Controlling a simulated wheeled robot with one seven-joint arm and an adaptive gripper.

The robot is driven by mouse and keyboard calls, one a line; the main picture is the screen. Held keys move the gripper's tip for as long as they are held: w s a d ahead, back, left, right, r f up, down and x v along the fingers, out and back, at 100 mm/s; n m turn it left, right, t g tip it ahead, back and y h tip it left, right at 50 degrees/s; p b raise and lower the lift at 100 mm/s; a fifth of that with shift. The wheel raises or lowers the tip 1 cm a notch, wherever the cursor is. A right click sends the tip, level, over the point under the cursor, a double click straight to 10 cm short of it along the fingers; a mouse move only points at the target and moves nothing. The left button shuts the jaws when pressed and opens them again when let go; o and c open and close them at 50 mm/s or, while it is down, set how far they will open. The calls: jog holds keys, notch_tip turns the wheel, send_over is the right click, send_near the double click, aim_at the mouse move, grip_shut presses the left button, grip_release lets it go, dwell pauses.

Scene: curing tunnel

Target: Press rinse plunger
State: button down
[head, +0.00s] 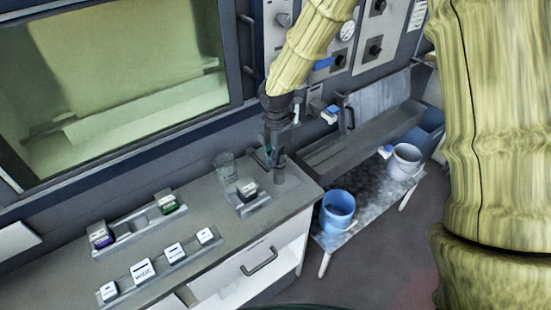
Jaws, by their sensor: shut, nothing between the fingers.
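My gripper (274,158) is shut and empty, pointing down over the right end of the grey counter (215,205). A small upright grey post (280,176) shows just below its fingers; I cannot tell whether they touch it. A clear glass beaker (225,167) stands behind that block. No label that I can read marks the rinse plunger, so I cannot tell for sure which part it is.
Several white blocks (143,271) stand in a front rack. A rear rack holds a purple block (101,236) and a green one (168,203). A blue bucket (338,212) and a white bucket (404,161) stand on a low bench. A control panel (367,45) is behind my arm.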

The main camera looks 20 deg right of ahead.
notch_tip(320, 180, up, 2)
jog(key=shift+p, duration=0.6)
notch_tip(320, 180, up, 10)
jog(key=b, duration=0.3)
jog(key=shift+f, duration=0.1)
dwell(1.8)
